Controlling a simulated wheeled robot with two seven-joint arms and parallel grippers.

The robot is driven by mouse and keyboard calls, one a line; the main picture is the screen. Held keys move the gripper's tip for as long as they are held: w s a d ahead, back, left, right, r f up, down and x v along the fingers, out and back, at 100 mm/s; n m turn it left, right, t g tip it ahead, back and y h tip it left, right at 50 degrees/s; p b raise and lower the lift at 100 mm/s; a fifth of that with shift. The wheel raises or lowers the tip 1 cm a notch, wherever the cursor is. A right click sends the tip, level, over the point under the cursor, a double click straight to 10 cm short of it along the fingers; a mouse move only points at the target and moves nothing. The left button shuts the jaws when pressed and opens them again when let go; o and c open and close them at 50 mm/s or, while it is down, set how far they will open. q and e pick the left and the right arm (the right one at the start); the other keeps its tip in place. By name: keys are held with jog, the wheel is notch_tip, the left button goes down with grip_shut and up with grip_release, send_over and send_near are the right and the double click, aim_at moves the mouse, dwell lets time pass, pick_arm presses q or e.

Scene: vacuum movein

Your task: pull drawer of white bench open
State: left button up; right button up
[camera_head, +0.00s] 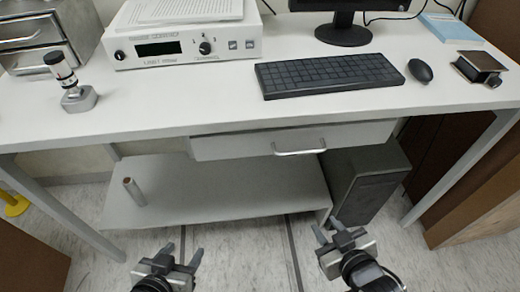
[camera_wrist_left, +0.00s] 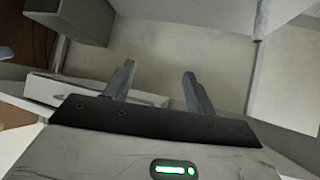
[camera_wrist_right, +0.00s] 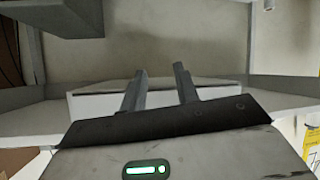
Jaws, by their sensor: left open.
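The white bench (camera_head: 130,115) spans the head view. Its white drawer (camera_head: 225,147) hangs under the tabletop, with a pale bar handle (camera_head: 299,152) on its front. The drawer front sits close under the tabletop; I cannot tell whether it is slightly ajar. My left gripper (camera_head: 183,252) is open and empty, low in front of the lower shelf, left of the handle. My right gripper (camera_head: 328,228) is open and empty, below and slightly right of the handle, apart from it. In both wrist views the fingers point toward the bench and hold nothing.
A lower shelf (camera_head: 240,190) carries a small cylinder (camera_head: 134,191). A dark grey box (camera_head: 370,183) stands under the bench at right. Bench legs stand at left and right (camera_head: 468,165). A keyboard (camera_head: 328,75), mouse (camera_head: 420,70) and white instrument (camera_head: 185,45) are on top.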

aim_at(297, 153)
jog(key=w+d+r+n+t+y+b, duration=0.1)
jog(key=w+d+r+n+y+b, duration=0.15)
jog(key=n+y, duration=0.65)
jog(key=w+d+r+n+y+b, duration=0.1)
jog(key=w+d+r+n+y, duration=0.25)
jog(key=n, duration=1.25)
jog(key=shift+h, duration=0.25)
jog(key=p+x, duration=0.1)
jog(key=x, duration=0.6)
jog(key=p+x, duration=0.1)
jog(key=x, duration=0.7)
jog(key=shift+a+r+p, duration=0.15)
jog(key=shift+r+p, duration=0.1)
jog(key=shift+p, duration=0.15)
jog(key=shift+s, duration=0.1)
jog(key=shift+c, duration=0.3)
grip_shut()
